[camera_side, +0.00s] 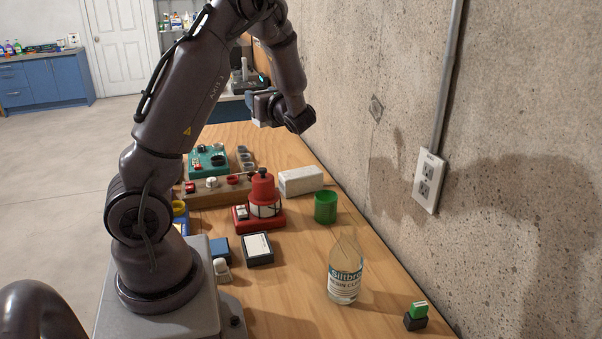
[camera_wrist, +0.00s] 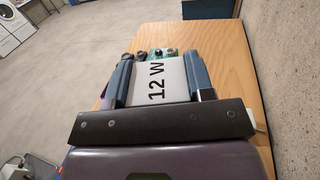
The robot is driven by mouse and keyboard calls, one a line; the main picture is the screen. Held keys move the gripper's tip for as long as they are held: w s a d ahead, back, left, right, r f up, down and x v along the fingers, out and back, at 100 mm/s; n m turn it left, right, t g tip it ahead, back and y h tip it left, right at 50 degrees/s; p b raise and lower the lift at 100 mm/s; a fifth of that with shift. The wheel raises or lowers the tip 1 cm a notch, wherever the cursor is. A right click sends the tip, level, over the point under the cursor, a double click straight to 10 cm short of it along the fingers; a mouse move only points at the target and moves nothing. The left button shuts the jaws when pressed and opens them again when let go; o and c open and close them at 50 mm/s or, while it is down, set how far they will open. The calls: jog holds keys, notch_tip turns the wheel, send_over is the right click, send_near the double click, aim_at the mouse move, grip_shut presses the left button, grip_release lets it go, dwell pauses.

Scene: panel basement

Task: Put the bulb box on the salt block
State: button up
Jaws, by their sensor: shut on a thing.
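My gripper (camera_wrist: 160,78) is shut on the bulb box (camera_wrist: 158,84), a pale box marked "12 W", held between its two blue-grey fingers in the wrist view. In the side view my gripper (camera_side: 263,107) is raised over the far end of the wooden table, and the held box is hard to make out there. The salt block (camera_side: 301,180), a whitish rectangular block, lies on the table near the wall. My gripper is above and beyond it, well apart from it. The block's top looks bare.
A red lantern-like device (camera_side: 263,197) and a green cup (camera_side: 325,207) stand close to the salt block. A clear bottle (camera_side: 345,276), a black box with a white label (camera_side: 257,249) and a teal panel (camera_side: 207,161) are also on the table (camera_side: 300,250). The concrete wall (camera_side: 380,60) borders its right side.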

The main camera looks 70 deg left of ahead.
jog(key=w+r+m+t, duration=0.3)
jog(key=w+t, duration=0.1)
send_over(300, 170)
jog(key=shift+y, duration=0.3)
notch_tip(300, 170, down, 21)
jog(key=shift+f, duration=1.45)
jog(key=o, duration=0.9)
jog(key=shift+f, duration=0.1)
